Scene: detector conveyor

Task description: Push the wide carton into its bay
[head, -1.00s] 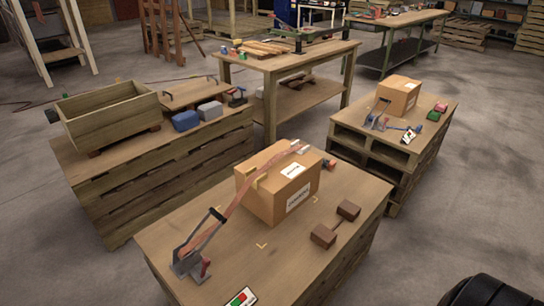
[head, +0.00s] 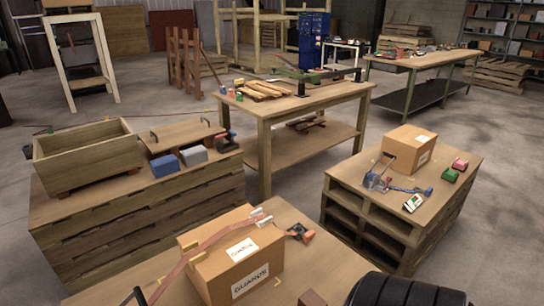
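A brown carton (head: 232,258) with white labels sits on the near wooden table, cut off by the bottom edge of the head view. A reddish strap (head: 200,245) runs over its top. A second, smaller-looking carton (head: 408,148) sits on a crate-like stand at the right. I cannot tell which is the wide carton. No clear bay or conveyor shows. A yellow corner mark (head: 278,282) lies on the near table beside the strapped carton. Neither of my grippers is in view.
Left stands a wooden bench with an open box (head: 88,158) and blue and grey blocks. A small red and black tool (head: 300,232) lies right of the near carton. Tools lie before the right carton. A workbench (head: 290,105) stands behind; bare floor separates the furniture.

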